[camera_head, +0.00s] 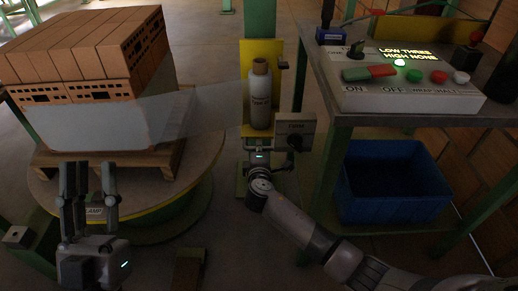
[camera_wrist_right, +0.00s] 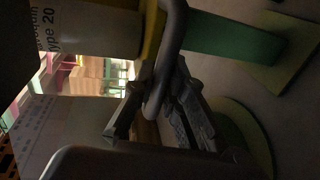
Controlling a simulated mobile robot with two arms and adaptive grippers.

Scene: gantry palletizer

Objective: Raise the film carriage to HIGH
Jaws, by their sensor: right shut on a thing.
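The film carriage (camera_head: 276,54) is a yellow plate on a green mast (camera_head: 260,18). It carries a pale film roll (camera_head: 260,98), upright, with film (camera_head: 195,108) stretched left to the brick load. A grey box marked LOW (camera_head: 295,128) sits at the carriage's lower right. My right gripper (camera_head: 262,150) is just below the roll in the head view, its fingers partly hidden. In the right wrist view it (camera_wrist_right: 160,105) is shut on a dark curved handle (camera_wrist_right: 170,50) beside the yellow plate. My left gripper (camera_head: 88,180) is open and empty at lower left.
Bricks (camera_head: 85,50) stand on a wooden pallet (camera_head: 165,160) on a round turntable (camera_head: 205,165). At right a bench holds a control panel (camera_head: 410,98) with buttons and a display reading LOW THREE, HIGH NONE. A blue crate (camera_head: 390,180) sits below it.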

